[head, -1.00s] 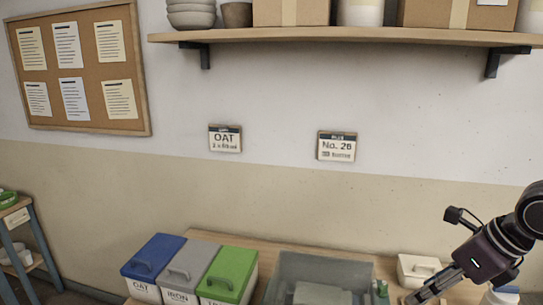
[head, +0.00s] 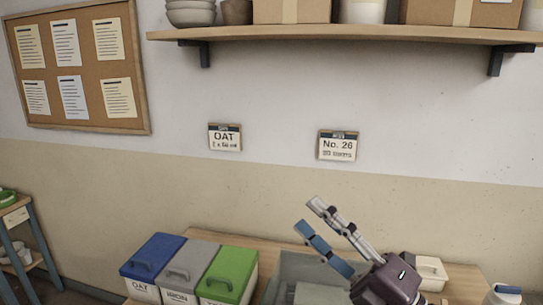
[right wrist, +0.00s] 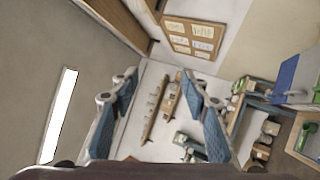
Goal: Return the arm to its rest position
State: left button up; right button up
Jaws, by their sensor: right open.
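My right gripper (head: 311,215) is raised above the table at the lower right of the head view. Its two fingers point up and to the left, spread apart with nothing between them. In the right wrist view the open fingers (right wrist: 158,82) frame the far room, and the gap is empty. It touches nothing that I can see. My left gripper is not in view.
Blue-lidded (head: 152,258), grey-lidded (head: 188,266) and green-lidded (head: 230,272) buckets stand on the table's left. A grey tray (head: 290,268) is partly behind my arm. A cream-lidded box (head: 431,270) and white bottle (head: 503,295) are at right. A shelf (head: 350,37) hangs above.

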jog(key=w+d+f+m+t+h, duration=0.4)
jog(key=d+f+m+h, duration=0.7)
jog(key=m+h, duration=0.45)
jog(key=s+d+f+m+g+h, duration=0.1)
jog(key=s+d+f+m+g, duration=0.2)
jog(key=f, duration=0.6)
jog(key=s+d+f+m+g+h, duration=0.25)
jog(key=s+f+m, duration=0.2)
jog(key=f, duration=0.35)
jog(key=s+a+f+m+g+y, duration=0.1)
jog(key=s+a+f+m+g, duration=0.1)
jog(key=s+f+g, duration=0.5)
jog(key=s+a+f+m+g+y, duration=0.15)
jog(key=s+f+g, duration=0.25)
jog(key=s+f, duration=0.75)
jog(key=s+f+b, duration=0.3)
jog(key=f, duration=1.3)
jog(key=s+f+b, duration=0.2)
jog(key=f+b, duration=0.1)
jog(key=f, duration=1.3)
pick_arm(q)
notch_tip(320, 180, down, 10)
jog(key=b, duration=0.4)
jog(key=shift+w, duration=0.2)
pick_arm(e)
jog(key=s+d+f+g, duration=0.2)
jog(key=s+d+f, duration=0.1)
jog(key=s+f, duration=1.3)
jog(key=shift+s+f, duration=0.2)
jog(key=shift+f, duration=0.65)
